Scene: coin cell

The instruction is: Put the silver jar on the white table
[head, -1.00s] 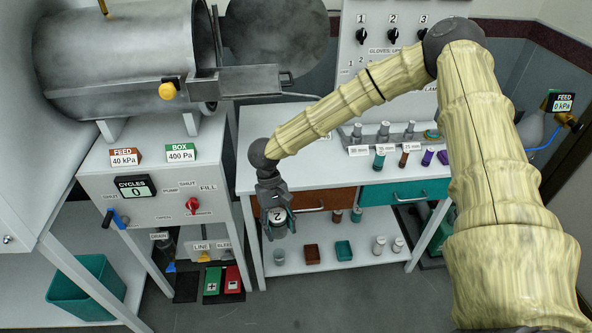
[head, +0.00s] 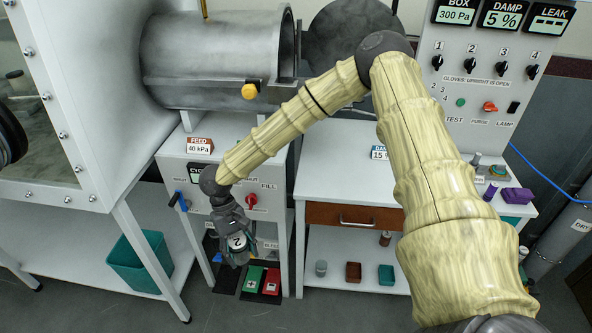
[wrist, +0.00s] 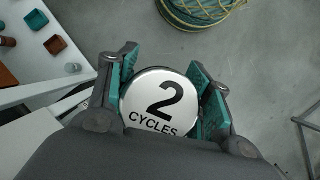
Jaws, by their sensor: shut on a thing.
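My gripper (head: 232,225) is shut on a jar (head: 238,246) with a round white lid marked "2 CYCLES". In the wrist view, the jar's lid (wrist: 160,104) sits between the teal finger pads of my gripper (wrist: 165,85); the lid hides most of the jar's body. In the head view, the jar hangs in the air in front of the white control cabinet, left of the white table (head: 325,178). The white table has a brown drawer and a lower shelf. My arm covers part of its right side.
A grey metal cylinder (head: 215,62) lies on the white cabinet (head: 183,168). A teal bin (head: 140,262) stands at left. The table's left top is mostly clear; a purple block (head: 516,195) is at right.

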